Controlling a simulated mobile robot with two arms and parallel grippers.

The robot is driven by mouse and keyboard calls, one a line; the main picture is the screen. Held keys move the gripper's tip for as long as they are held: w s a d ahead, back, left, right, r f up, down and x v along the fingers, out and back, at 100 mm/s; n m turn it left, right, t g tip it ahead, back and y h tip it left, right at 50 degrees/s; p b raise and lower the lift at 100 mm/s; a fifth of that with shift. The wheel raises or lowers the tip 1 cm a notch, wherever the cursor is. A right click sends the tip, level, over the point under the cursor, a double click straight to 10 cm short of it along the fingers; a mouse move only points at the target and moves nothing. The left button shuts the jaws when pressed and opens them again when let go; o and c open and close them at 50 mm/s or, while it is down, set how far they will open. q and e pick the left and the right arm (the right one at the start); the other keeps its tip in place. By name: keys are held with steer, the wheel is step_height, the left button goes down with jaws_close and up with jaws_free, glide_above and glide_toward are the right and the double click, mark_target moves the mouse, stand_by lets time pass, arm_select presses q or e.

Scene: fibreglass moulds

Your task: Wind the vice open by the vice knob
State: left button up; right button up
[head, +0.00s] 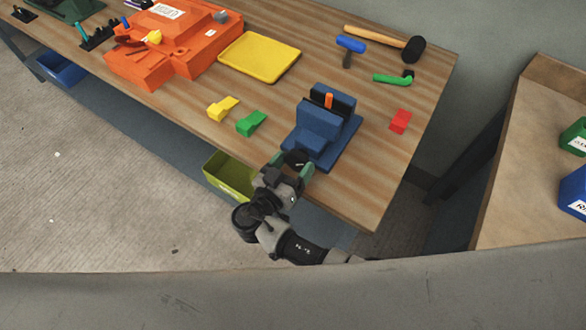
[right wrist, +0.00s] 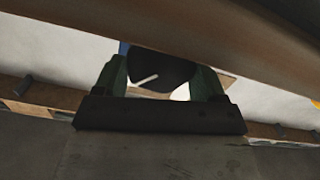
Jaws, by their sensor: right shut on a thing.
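The blue vice (head: 320,128) stands near the front right part of the wooden workbench. An orange piece (head: 328,100) shows upright between its dark jaws. The black vice knob (head: 296,157) faces the bench's front edge. My right gripper (head: 294,164) is shut on the knob, with one green finger on each side. In the right wrist view the dark round knob (right wrist: 163,70), with a white line on its face, sits between the fingers. The knob's shaft is hidden. My left gripper is not in view.
A yellow tray (head: 260,57), an orange mould (head: 175,45), yellow (head: 222,108) and green (head: 251,123) wedges, a red block (head: 400,121), a mallet (head: 385,41) and a blue-headed tool (head: 350,46) lie on the workbench (head: 365,190). A green bin (head: 228,175) is below its front edge.

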steer(key=shift+w+n+b, duration=0.1)
steer(key=shift+n+b, duration=0.35)
steer(key=shift+n, duration=0.65)
steer(key=o, duration=0.8)
steer(key=shift+o, duration=0.6)
